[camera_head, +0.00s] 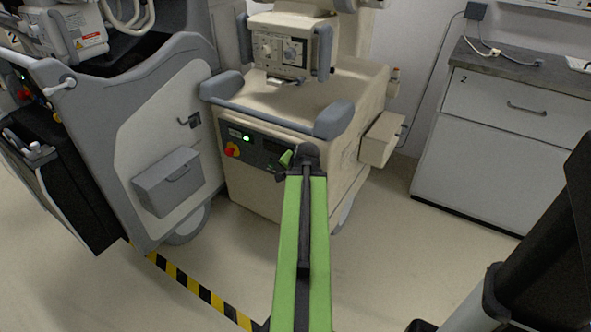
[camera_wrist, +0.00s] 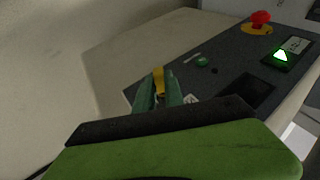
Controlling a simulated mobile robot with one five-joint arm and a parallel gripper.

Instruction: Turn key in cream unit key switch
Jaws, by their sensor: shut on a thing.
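The cream unit (camera_head: 290,189) stands in the middle of the head view. A dark control panel (camera_head: 262,147) is on its front, and the panel fills the wrist view's right half (camera_wrist: 225,72). My gripper (camera_wrist: 158,94) is at the panel's edge, with its dark green fingers shut on a yellow piece (camera_wrist: 158,77), which looks like the key. The key switch itself is hidden by the fingers, so I cannot tell the key's angle or depth.
A red button (camera_wrist: 261,17) on a yellow base, a lit green rocker (camera_wrist: 281,55) and a small green round part (camera_wrist: 202,62) share the panel. A grey cart (camera_head: 165,120) stands close on the left. A cabinet (camera_head: 480,150) stands on the right, with open floor before it.

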